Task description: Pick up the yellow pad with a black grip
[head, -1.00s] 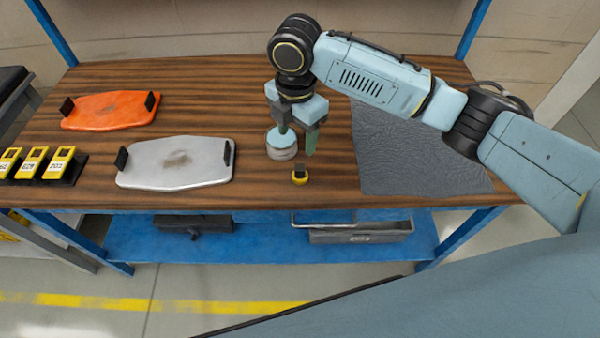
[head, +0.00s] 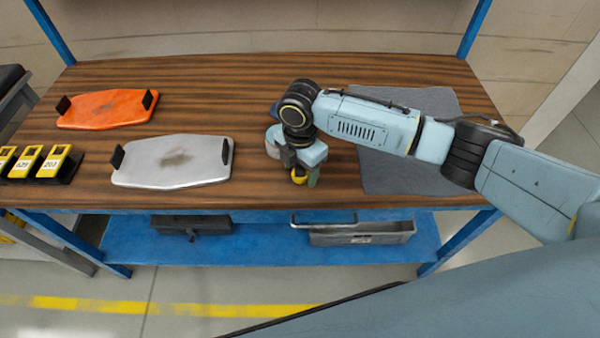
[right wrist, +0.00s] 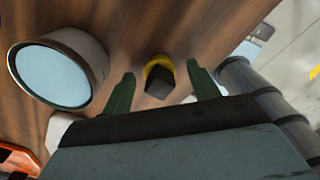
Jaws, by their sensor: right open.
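The yellow pad with a black grip (right wrist: 158,78) is small and stands on the wooden table. In the right wrist view it lies between the two green fingertips of my right gripper (right wrist: 161,92), with space on both sides. In the head view the yellow pad (head: 298,178) shows only partly, just under my right gripper (head: 301,176), which points down near the table's front edge. My right gripper is open and empty. I cannot tell from the views how high the fingertips are above the table. My left gripper is not in view.
A round tin with a pale blue top (right wrist: 55,75) stands close beside the gripper. A white panel (head: 170,162) and an orange panel (head: 105,109) with black handles lie at left, near yellow blocks (head: 53,161). A grey mat (head: 405,170) covers the right.

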